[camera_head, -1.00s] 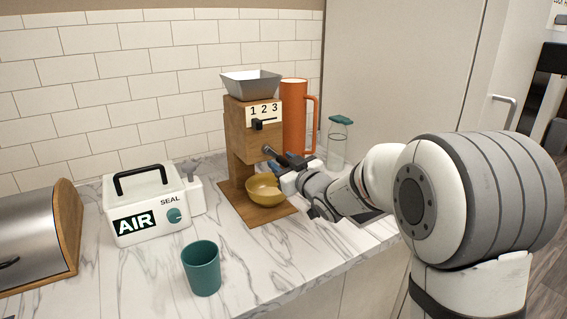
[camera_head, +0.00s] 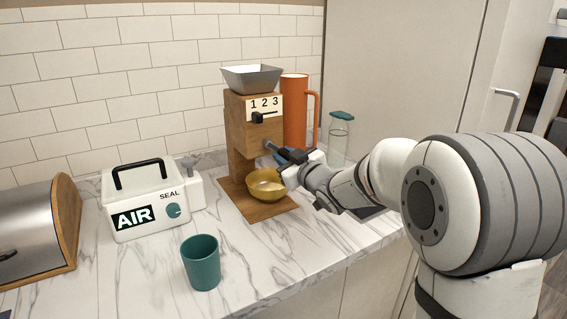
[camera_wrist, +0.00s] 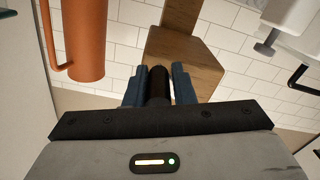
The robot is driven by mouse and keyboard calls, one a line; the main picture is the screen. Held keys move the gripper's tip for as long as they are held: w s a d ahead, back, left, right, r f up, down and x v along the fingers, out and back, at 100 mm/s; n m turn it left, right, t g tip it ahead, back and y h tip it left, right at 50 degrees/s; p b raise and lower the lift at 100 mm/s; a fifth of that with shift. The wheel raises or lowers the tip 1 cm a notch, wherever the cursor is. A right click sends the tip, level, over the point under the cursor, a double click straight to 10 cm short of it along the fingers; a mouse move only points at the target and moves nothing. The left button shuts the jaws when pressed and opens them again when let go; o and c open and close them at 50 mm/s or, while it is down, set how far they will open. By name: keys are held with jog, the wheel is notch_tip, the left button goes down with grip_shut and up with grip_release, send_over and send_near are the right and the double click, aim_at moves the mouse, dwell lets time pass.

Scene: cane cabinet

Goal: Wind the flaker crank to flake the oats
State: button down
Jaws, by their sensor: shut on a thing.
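The wooden flaker (camera_head: 240,134) stands on the counter with a grey hopper (camera_head: 252,78) on top and a 1 2 3 dial plate (camera_head: 264,107) on its front. A yellow bowl (camera_head: 264,186) sits on its base under the body and holds some pale stuff. The crank (camera_head: 270,147) comes out of the flaker's right side. My gripper (camera_head: 284,158) is at the crank, right of the bowl. In the wrist view its blue fingers (camera_wrist: 159,88) are shut on the dark crank handle (camera_wrist: 158,82). The wooden body (camera_wrist: 183,47) shows beyond it.
An orange pitcher (camera_head: 294,112) and a clear bottle with a teal lid (camera_head: 339,140) stand close behind my gripper. A white AIR sealer (camera_head: 148,200), a teal cup (camera_head: 202,262) and a metal bread box (camera_head: 36,236) are to the left.

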jog(key=shift+r, duration=0.3)
jog(key=c, duration=1.3)
grip_release()
jog(key=shift+f, duration=0.15)
jog(key=shift+d, duration=0.1)
jog(key=v, duration=0.7)
jog(key=shift+s+d, duration=0.15)
jog(key=shift+s, duration=0.2)
